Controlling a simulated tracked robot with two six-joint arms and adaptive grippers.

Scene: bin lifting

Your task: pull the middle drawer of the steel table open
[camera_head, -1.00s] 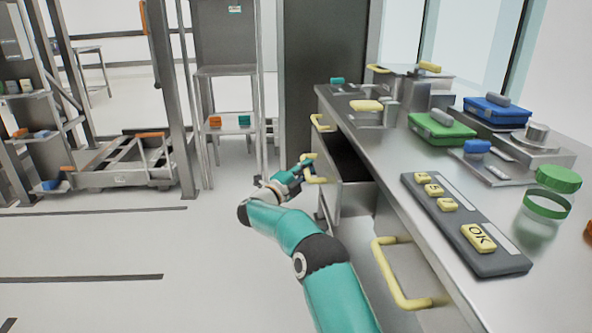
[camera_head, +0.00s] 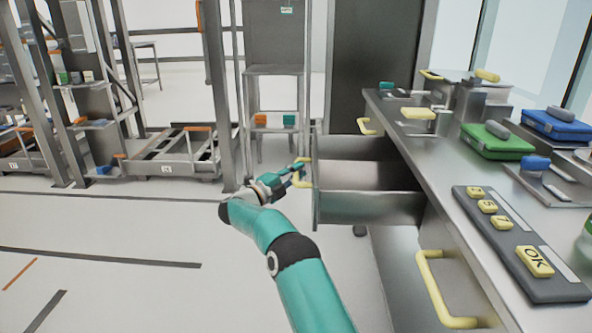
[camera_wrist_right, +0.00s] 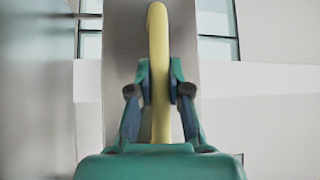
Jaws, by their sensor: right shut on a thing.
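The steel table (camera_head: 440,170) stands at the right in the head view. Its middle drawer (camera_head: 370,207) is pulled well out to the left, and its inside looks empty. My right gripper (camera_head: 298,176) is shut on the drawer's yellow handle (camera_head: 304,183). In the right wrist view the handle (camera_wrist_right: 158,45) stands upright between the two fingers (camera_wrist_right: 160,95). My left gripper is in neither view.
Other yellow handles sit on the table front, one nearer (camera_head: 432,290) and one farther (camera_head: 366,127). A keypad (camera_head: 520,245), a green case (camera_head: 497,140) and a blue case (camera_head: 556,124) lie on top.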

